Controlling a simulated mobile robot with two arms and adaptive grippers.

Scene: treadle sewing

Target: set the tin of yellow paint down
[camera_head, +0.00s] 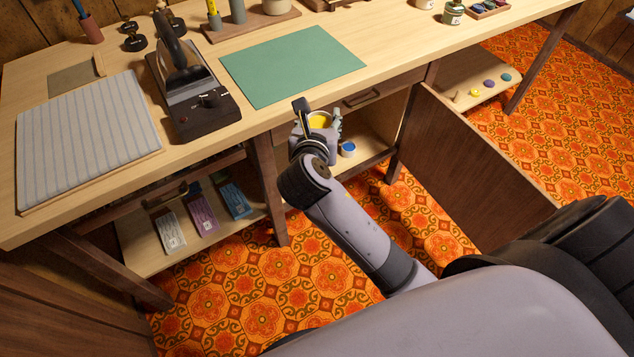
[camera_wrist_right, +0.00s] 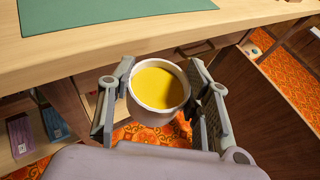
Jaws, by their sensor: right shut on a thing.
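The tin of yellow paint (camera_wrist_right: 158,88) is open at the top and shows yellow paint in a white tin. It is upright in the wrist view, between the fingers of my right gripper (camera_wrist_right: 161,98), which is shut on it. In the head view the tin (camera_head: 319,121) shows partly behind my right gripper (camera_head: 318,125), in front of the open cupboard below the table's front edge. The gripper and wrist hide much of its wall. My left gripper is not in view.
A green mat (camera_head: 290,64) lies bare on the table. A blue tin (camera_head: 348,149) stands on the cupboard shelf. The open cupboard door (camera_head: 470,165) swings out to the right. A black device (camera_head: 195,95) and a striped pad (camera_head: 88,140) stand to the left.

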